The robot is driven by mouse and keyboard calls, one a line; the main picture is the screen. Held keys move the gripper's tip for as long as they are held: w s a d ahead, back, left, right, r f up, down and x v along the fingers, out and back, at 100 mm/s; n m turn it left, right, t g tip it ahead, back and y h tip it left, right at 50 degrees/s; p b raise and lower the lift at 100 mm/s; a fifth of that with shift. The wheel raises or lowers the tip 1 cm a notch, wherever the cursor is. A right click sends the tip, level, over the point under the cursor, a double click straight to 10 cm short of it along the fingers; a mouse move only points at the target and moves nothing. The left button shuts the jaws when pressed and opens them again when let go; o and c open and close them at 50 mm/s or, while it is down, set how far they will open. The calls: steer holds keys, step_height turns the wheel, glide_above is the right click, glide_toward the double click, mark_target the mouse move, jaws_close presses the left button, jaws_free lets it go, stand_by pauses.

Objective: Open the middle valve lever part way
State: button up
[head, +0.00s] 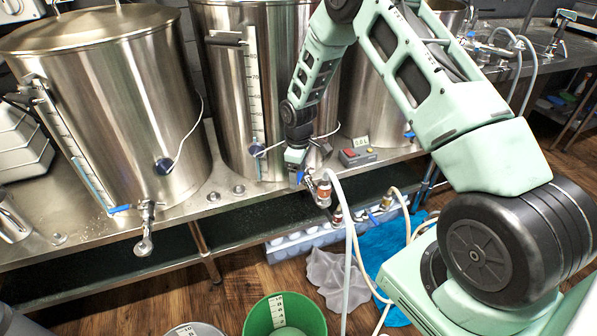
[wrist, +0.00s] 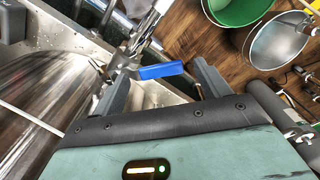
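The middle steel kettle (head: 228,90) stands on the counter, with its valve (head: 322,188) at the front near the counter edge. Its blue lever (head: 300,178) is mostly hidden by my gripper (head: 296,160) in the head view. In the wrist view the blue lever (wrist: 162,71) shows clearly and sticks out sideways, at an angle to the metal pipe (wrist: 150,25). My gripper (wrist: 160,74) is open, with one finger on each side of the lever. A gap shows between the lever's free end and the right finger; contact at the left finger is unclear.
The left kettle (head: 105,100) has its own valve with a blue lever (head: 120,209). A right kettle (head: 375,100) stands behind my arm. A red-and-grey controller box (head: 358,156) sits right of the middle valve. A pale hose (head: 348,240) hangs below, near a green bucket (head: 312,318).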

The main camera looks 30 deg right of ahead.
step_height(320, 180, up, 17)
steer(key=shift+r+p, duration=0.2)
steer(key=shift+p, duration=0.15)
stand_by(0.4)
stand_by(0.4)
